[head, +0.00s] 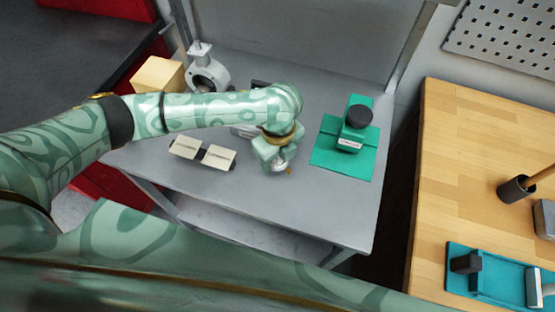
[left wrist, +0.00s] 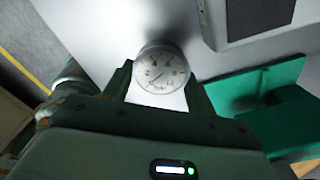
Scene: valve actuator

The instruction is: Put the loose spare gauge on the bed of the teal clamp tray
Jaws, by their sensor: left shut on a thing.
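The spare gauge (left wrist: 162,70), round with a white dial, is between the fingers of my left gripper (left wrist: 160,88) in the left wrist view. My left gripper (head: 280,168) is shut on it over the front of the grey table; the gauge is mostly hidden by the fingers in the head view. The teal clamp tray (head: 328,155) lies to the gripper's right on the same table, with a raised teal block and a round black knob (head: 359,116). The tray's edge also shows in the left wrist view (left wrist: 255,82). My right gripper is not in view.
A grey valve body (head: 208,75) and a tan box (head: 158,74) stand behind my left arm. A wooden bench (head: 470,150) at right carries another teal tray (head: 502,279). Bare table separates gripper and clamp tray.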

